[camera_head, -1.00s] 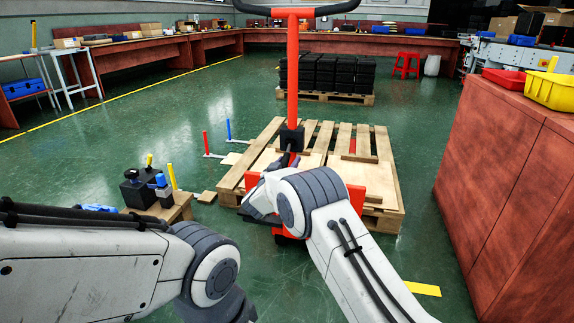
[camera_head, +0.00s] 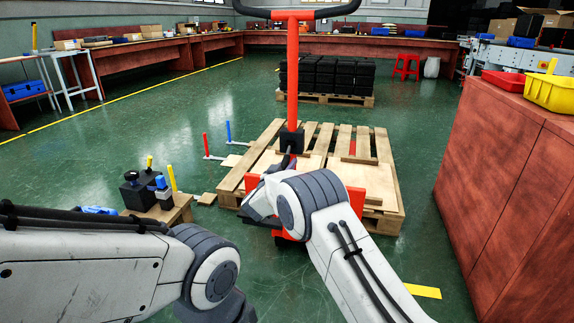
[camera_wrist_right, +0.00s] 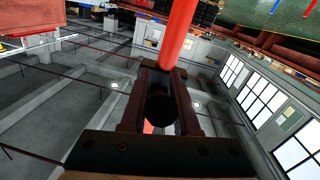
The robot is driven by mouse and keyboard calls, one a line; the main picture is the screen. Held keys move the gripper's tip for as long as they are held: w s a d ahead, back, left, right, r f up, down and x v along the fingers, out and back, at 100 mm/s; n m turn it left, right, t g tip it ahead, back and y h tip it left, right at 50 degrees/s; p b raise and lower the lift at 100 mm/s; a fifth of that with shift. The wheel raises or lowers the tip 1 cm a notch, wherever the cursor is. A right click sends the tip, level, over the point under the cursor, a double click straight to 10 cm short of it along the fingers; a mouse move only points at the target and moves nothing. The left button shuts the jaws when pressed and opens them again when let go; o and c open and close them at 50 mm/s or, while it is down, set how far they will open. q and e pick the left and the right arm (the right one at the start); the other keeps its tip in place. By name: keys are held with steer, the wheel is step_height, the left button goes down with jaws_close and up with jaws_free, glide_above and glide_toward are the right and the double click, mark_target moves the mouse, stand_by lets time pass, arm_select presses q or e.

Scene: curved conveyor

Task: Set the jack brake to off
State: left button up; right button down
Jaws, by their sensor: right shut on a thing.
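The red pallet jack stands at a wooden pallet (camera_head: 375,143), its upright red handle (camera_head: 292,75) topped by a black grip bar. A black block (camera_head: 291,141) sits low on the handle. My right gripper (camera_head: 289,162) is just below that block, largely hidden by its own wrist. In the right wrist view, my right gripper (camera_wrist_right: 163,82) is shut on a dark rounded part (camera_wrist_right: 160,112) between its fingers, with the red post (camera_wrist_right: 178,35) beyond. I cannot tell the brake's setting. My left arm is at the lower left; its gripper is out of view.
A small stand with a black box (camera_head: 137,193) and blue and yellow knobs is left of the pallet. A red-brown cabinet (camera_head: 510,180) with a yellow bin (camera_head: 551,91) borders the right. Stacked black crates (camera_head: 326,75) stand behind. Green floor is open at left.

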mark_target(288, 157)
stand_by(0.8)
steer(key=shift+s+a+r+p, duration=0.1)
steer(key=shift+r+p, duration=0.1)
steer(key=shift+p, duration=0.45)
steer(key=r+g+y+p, duration=0.1)
steer(key=g+p, duration=0.1)
steer(key=p, duration=0.5)
steer(key=s+r+g+p, duration=0.1)
steer(key=g+p, duration=0.1)
steer(key=p, duration=0.6)
steer(key=r+g+y+p, duration=0.1)
steer(key=p, duration=0.7)
steer(key=shift+s+a+r+n+g+y, duration=0.25)
steer(key=shift+r+n+g+y, duration=0.05)
steer(key=shift+g, duration=0.1)
steer(key=shift+g+p, duration=0.3)
steer(key=shift+p, duration=0.7)
steer(key=shift+f, duration=0.1)
steer(key=c, duration=0.6)
jaws_free()
steer(key=shift+c, duration=0.2)
steer(key=p+v, duration=0.2)
steer(key=v, duration=0.8)
steer(key=shift+s, duration=0.2)
